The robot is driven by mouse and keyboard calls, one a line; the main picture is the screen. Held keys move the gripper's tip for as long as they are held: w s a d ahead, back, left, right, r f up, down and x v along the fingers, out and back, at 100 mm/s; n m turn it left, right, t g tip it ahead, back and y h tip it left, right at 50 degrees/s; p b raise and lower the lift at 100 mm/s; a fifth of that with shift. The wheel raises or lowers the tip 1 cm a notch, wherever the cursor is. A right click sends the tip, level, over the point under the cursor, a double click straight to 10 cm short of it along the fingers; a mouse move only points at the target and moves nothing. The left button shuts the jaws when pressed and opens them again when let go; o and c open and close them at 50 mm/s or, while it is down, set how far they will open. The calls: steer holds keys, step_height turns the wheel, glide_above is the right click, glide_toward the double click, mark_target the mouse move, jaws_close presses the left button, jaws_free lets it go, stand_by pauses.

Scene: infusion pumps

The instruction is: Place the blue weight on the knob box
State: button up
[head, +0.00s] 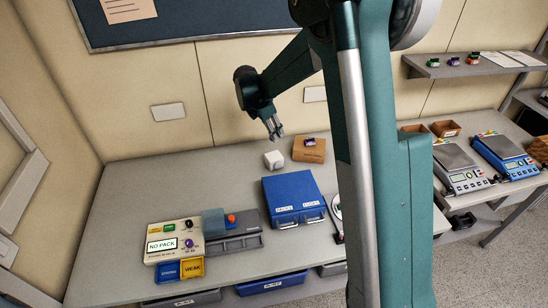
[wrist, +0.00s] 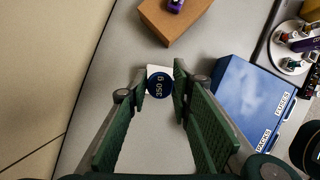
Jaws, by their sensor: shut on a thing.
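The blue weight (wrist: 159,86), a dark blue round piece marked "350 g", sits between the fingertips of my gripper (wrist: 160,92). In the head view my gripper (head: 275,134) hangs over the back of the table, and the weight is too small to make out there. A small white cube (head: 274,159) stands on the table below the fingers; part of it (wrist: 158,70) shows behind the weight in the wrist view. A brown box (head: 309,149) with a purple-topped item stands just right of the cube; its label is unreadable. I cannot tell which box is the knob box.
A blue case (head: 293,196) stands in front of the brown box. A pump panel (head: 174,241) reading "NO PACK", with knobs, lies front left, with blue and yellow "WEAK" trays before it. Scales (head: 451,166) stand on the right table. The back-left table is clear.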

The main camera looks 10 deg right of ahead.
steer(key=shift+f, duration=0.1)
glide_above(277, 155)
steer(key=a, duration=0.2)
steer(key=shift+s+d+f, duration=0.15)
steer(key=shift+f, duration=1.4)
steer(key=shift+s+d+f, duration=0.1)
steer(key=shift+s+f, duration=0.05)
steer(key=shift+f, duration=1.35)
steer(key=shift+f, duration=1.85)
steer(key=shift+f, duration=0.15)
steer(key=o, duration=1.1)
steer(key=shift+c, duration=0.2)
